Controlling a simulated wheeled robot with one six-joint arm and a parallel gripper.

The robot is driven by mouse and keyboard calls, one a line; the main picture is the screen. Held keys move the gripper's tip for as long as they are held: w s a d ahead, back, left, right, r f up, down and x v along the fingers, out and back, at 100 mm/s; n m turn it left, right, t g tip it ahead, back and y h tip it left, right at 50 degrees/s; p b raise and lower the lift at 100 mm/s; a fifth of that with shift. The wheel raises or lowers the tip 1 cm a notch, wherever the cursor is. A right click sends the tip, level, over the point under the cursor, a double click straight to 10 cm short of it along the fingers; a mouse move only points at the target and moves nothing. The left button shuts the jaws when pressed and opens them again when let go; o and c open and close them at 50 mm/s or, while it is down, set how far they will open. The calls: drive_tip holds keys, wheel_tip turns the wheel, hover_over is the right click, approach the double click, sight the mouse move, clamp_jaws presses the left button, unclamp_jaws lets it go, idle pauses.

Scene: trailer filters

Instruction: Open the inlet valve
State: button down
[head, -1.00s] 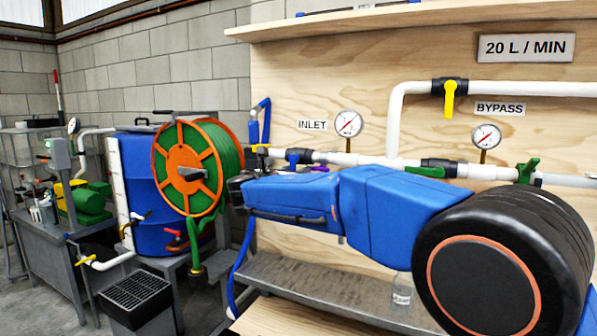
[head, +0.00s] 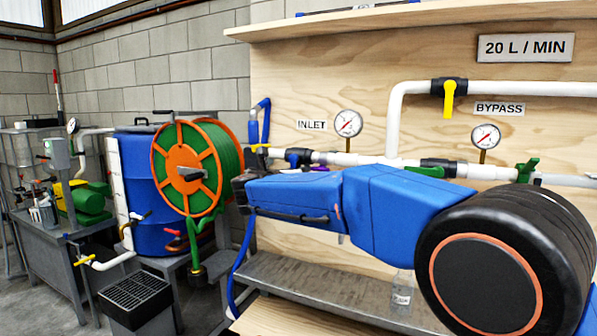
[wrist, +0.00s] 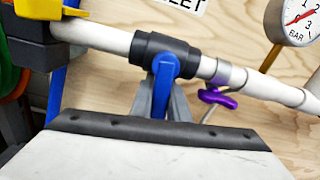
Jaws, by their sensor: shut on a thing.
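The inlet valve shows in the wrist view as a black body (wrist: 162,57) on a white pipe, with a blue handle (wrist: 164,84) hanging from it across the pipe. My gripper (wrist: 164,100) is below the valve body, with its two grey fingers shut on the blue handle, one on each side. The handle's lower end is hidden by the fingers and the wrist housing. In the head view, the valve (head: 298,157) shows just above my blue arm, right of the hose reel and under the INLET label (head: 311,125). My fingers are hidden there.
A purple handle (wrist: 217,98) hangs from the pipe just right of the valve. A pressure gauge (head: 348,123) stands above the pipe. A yellow handle (wrist: 72,13) is at upper left in the wrist view. The hose reel (head: 188,168) stands close left of my arm.

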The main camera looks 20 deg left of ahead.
drive_tip(key=shift+d+r+n, duration=0.1)
drive_tip(key=shift+d+n, duration=0.15)
drive_tip(key=shift+n, duration=0.5)
drive_tip(key=shift+d+n, duration=0.25)
drive_tip(key=shift+n, duration=0.5)
drive_tip(key=c, duration=1.7)
unclamp_jaws()
